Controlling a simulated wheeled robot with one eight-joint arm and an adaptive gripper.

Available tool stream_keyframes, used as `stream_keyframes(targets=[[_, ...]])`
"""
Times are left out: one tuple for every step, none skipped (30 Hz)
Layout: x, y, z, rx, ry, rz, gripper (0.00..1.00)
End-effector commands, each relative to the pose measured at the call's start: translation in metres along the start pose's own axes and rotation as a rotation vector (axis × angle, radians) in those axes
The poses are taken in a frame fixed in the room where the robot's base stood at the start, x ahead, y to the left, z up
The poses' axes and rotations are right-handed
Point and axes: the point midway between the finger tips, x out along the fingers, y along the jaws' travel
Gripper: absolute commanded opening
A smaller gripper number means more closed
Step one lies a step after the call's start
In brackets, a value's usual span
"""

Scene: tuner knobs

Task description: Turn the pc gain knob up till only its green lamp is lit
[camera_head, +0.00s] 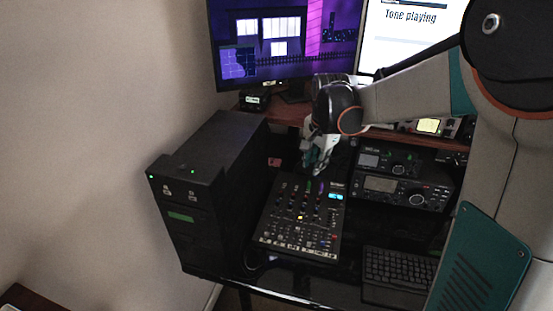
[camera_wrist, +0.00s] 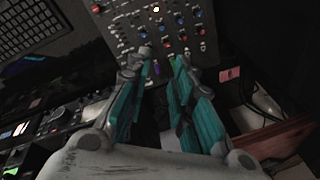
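A black mixer panel (camera_head: 298,248) with rows of small coloured knobs lies on the desk; its knobs also show at the top of the wrist view (camera_wrist: 170,36). I cannot tell which knob is the pc gain knob, as the labels are too small to read. One yellow-orange lamp (camera_head: 300,217) glows mid-panel. I cannot make out the pc gain lamps. My gripper (camera_head: 317,168) hangs over the panel's far edge. In the wrist view my gripper (camera_wrist: 160,62) has its teal fingers apart with nothing between them.
A black PC tower (camera_head: 205,185) with green lights stands left of the mixer. Radio units (camera_head: 398,190) and a keyboard (camera_head: 395,268) are to its right. A wooden shelf (camera_head: 285,112) with monitors (camera_head: 285,45) rises behind; one screen (camera_head: 410,20) reads "Tone playing".

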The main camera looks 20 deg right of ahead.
Motion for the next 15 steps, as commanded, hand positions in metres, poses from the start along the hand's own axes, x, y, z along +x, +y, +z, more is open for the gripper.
stream_keyframes(targets=[[0.011,-0.005,-0.013,0.058,-0.008,0.014,0.22],[0.018,-0.006,-0.019,0.096,-0.013,0.024,0.22],[0.028,-0.008,-0.027,0.145,-0.020,0.035,0.22],[0.035,-0.009,-0.033,0.181,-0.025,0.045,0.22],[0.042,-0.010,-0.039,0.218,-0.029,0.055,0.22],[0.052,-0.011,-0.046,0.264,-0.034,0.066,0.22],[0.059,-0.011,-0.051,0.297,-0.038,0.076,0.22],[0.066,-0.011,-0.056,0.328,-0.041,0.084,0.22],[0.075,-0.011,-0.061,0.366,-0.045,0.094,0.22],[0.081,-0.011,-0.065,0.392,-0.047,0.101,0.22],[0.086,-0.011,-0.068,0.415,-0.049,0.108,0.22],[0.092,-0.010,-0.072,0.443,-0.051,0.116,0.22],[0.096,-0.010,-0.074,0.459,-0.053,0.120,0.22],[0.100,-0.009,-0.076,0.474,-0.054,0.124,0.22],[0.103,-0.009,-0.077,0.488,-0.055,0.128,0.22]])
